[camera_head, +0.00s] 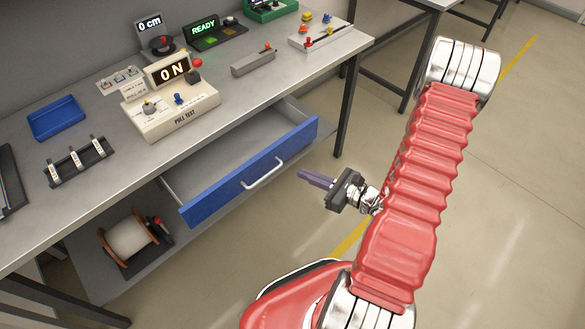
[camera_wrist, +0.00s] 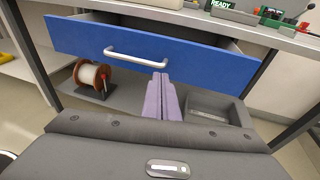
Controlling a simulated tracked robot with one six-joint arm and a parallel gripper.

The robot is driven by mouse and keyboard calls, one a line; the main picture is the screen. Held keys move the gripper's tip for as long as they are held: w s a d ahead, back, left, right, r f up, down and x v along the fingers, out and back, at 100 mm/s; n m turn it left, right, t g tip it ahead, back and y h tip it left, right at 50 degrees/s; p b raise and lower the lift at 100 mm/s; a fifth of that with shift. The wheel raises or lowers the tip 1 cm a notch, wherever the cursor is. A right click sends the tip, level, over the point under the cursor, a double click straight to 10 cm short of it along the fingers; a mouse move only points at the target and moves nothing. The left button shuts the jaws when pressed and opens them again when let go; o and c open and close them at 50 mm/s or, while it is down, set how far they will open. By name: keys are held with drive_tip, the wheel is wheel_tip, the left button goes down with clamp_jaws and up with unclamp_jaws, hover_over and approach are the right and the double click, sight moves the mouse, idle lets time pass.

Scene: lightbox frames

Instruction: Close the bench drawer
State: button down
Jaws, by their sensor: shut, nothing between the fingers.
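The bench drawer (camera_head: 250,172) has a blue front and a silver bar handle (camera_head: 264,173). It is pulled out under the bench top, and its inside shows empty where visible. In the wrist view the blue drawer front (camera_wrist: 210,58) spans the upper part, with the handle (camera_wrist: 135,57) left of centre. My gripper (camera_head: 302,177) is to the right of the drawer front in the head view, apart from the handle. Its purple fingers are together with nothing between them. In the wrist view the fingertips (camera_wrist: 160,78) point toward the drawer front, near the handle's right end; contact cannot be told.
The bench top (camera_head: 225,120) carries a pull test box (camera_head: 170,110), a blue tray (camera_head: 56,118) and several devices. A spool (camera_head: 128,238) sits on the lower shelf. A bench leg (camera_head: 347,105) stands behind the drawer's right end. The floor around my arm is clear.

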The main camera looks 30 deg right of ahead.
drive_tip(key=x, duration=0.6)
idle(0.3)
drive_tip(key=shift+w, duration=0.15)
drive_tip(key=shift+w, duration=0.1)
